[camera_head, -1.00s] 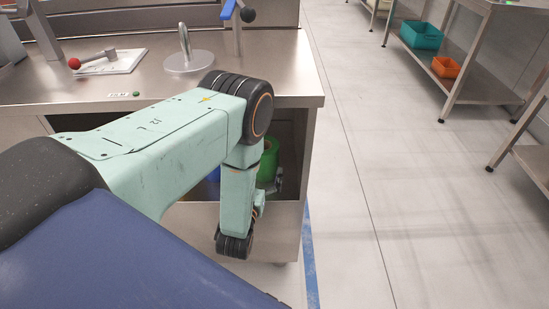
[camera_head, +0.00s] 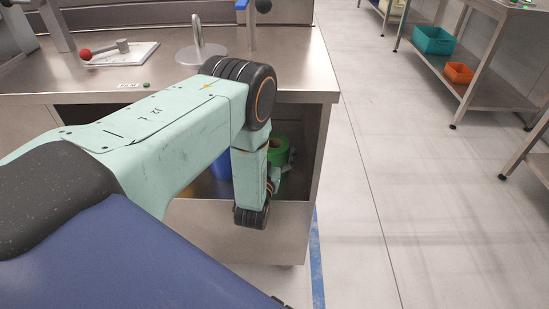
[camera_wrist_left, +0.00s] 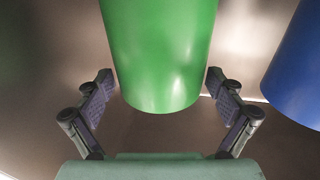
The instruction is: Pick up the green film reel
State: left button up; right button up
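The green film reel (camera_head: 281,147) stands inside the open lower compartment of the steel bench, partly hidden behind my left arm in the head view. In the left wrist view the green reel (camera_wrist_left: 160,45) fills the top centre, with its upper part cut off. My left gripper (camera_wrist_left: 159,78) is open, with one finger on each side of the reel and visible gaps between. It looks apart from the reel on both sides. In the head view only a bit of the left gripper (camera_head: 277,180) shows beside the reel. My right gripper is not in view.
A blue cylinder (camera_head: 221,166) stands left of the green reel; in the left wrist view the blue cylinder (camera_wrist_left: 295,75) is close to the right finger. The bench top (camera_head: 130,72) overhangs the compartment, and its front panel (camera_head: 250,235) rises before it.

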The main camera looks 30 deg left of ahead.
pick_arm(q)
jog(key=c, duration=1.2)
jog(key=shift+c, duration=0.2)
